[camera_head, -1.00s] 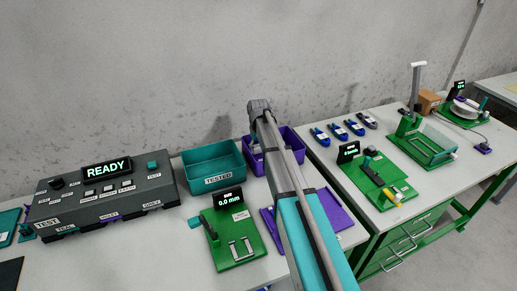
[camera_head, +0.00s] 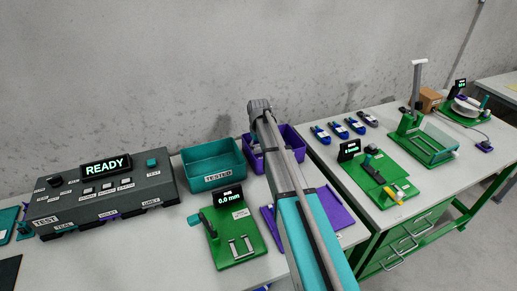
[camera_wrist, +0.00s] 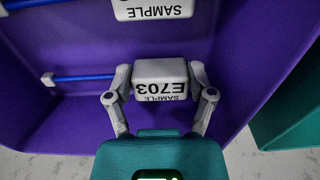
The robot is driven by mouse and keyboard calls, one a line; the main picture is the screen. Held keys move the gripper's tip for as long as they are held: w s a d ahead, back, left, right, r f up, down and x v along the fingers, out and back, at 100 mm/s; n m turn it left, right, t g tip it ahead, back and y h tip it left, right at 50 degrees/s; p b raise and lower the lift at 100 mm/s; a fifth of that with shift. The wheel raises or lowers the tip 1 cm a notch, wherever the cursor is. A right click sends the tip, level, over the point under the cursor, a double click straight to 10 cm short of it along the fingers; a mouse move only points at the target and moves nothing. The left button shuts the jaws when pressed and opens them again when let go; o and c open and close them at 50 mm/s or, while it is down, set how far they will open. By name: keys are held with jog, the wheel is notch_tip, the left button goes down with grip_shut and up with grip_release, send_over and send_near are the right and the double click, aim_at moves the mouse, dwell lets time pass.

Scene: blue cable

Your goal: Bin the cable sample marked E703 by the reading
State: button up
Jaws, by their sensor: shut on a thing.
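My gripper (camera_wrist: 161,92) is shut on the white block marked SAMPLE E703 (camera_wrist: 160,70) in the wrist view, one finger at each side of it. The held sample is over or inside the purple bin (camera_wrist: 235,65); I cannot tell its height above the floor of the bin. Another white SAMPLE block (camera_wrist: 152,9) and blue cable pieces (camera_wrist: 98,77) with white ends show in the bin. In the head view the purple bin (camera_head: 294,136) stands at the back of the bench, partly behind my arm, which hides the held sample.
The teal bin marked TESTED (camera_head: 205,172) stands left of the purple bin. A dark test box (camera_head: 105,195) reads READY. A green gauge (camera_head: 232,230) reads 0.0 mm. Several blue cable samples (camera_head: 338,130) lie on the right bench, behind green fixtures (camera_head: 385,180).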

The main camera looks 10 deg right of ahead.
jog(key=shift+f+b, duration=0.4)
jog(key=shift+f, duration=0.05)
dwell(0.3)
jog(key=o, duration=1.2)
jog(key=shift+r, duration=0.2)
jog(key=shift+r+p, duration=5.85)
jog(key=shift+p, duration=0.25)
jog(key=s+m, duration=0.1)
jog(key=s, duration=1.3)
jog(key=s+m, duration=0.1)
jog(key=s, duration=1.3)
jog(key=shift+s+d, duration=0.1)
jog(key=shift+s, duration=0.05)
